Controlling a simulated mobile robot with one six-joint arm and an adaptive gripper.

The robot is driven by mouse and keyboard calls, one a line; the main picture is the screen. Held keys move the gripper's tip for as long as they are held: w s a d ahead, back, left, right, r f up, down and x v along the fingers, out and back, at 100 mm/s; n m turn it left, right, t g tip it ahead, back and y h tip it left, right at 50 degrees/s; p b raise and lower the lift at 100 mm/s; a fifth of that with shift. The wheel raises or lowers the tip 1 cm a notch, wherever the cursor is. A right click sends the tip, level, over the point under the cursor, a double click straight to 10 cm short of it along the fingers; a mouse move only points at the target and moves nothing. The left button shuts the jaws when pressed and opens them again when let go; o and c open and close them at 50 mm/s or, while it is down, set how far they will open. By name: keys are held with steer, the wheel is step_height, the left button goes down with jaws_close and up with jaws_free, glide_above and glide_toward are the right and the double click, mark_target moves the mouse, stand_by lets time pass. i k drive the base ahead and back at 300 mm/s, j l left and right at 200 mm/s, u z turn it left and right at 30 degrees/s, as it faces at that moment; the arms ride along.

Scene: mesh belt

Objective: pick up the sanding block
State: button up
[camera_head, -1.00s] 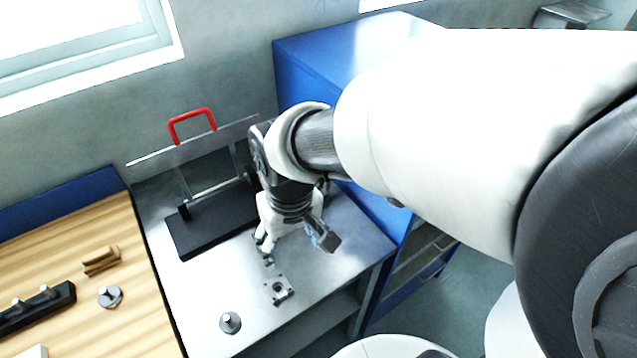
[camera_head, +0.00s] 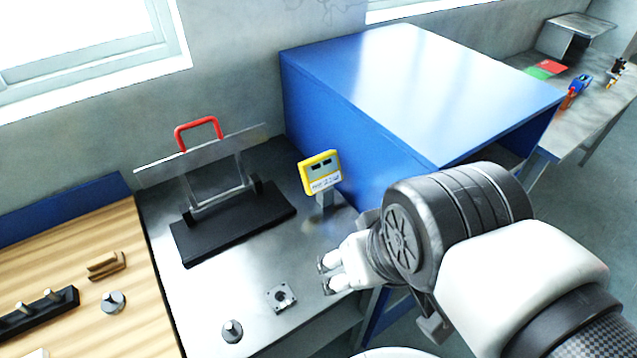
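My gripper (camera_head: 326,275) is over the right front edge of the grey metal table (camera_head: 222,295), with its two fingers apart and nothing visible between them. I cannot make out a sanding block for certain. A small brown notched piece (camera_head: 106,266) lies on the wooden bench top at the left, well away from my gripper; I cannot tell whether it is the sanding block. A small square metal part with a hole (camera_head: 282,298) lies on the metal table, just left of and below my gripper in the picture.
A black-based fixture with a red handle (camera_head: 198,128) stands at the back of the metal table. A yellow display (camera_head: 320,173) stands beside a large blue cabinet (camera_head: 350,120). A round knobbed part (camera_head: 232,331) lies near the front. A black pegged rack (camera_head: 38,312) is on the wooden bench.

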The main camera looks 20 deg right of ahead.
mark_target(104, 265)
steer(key=u, duration=1.45)
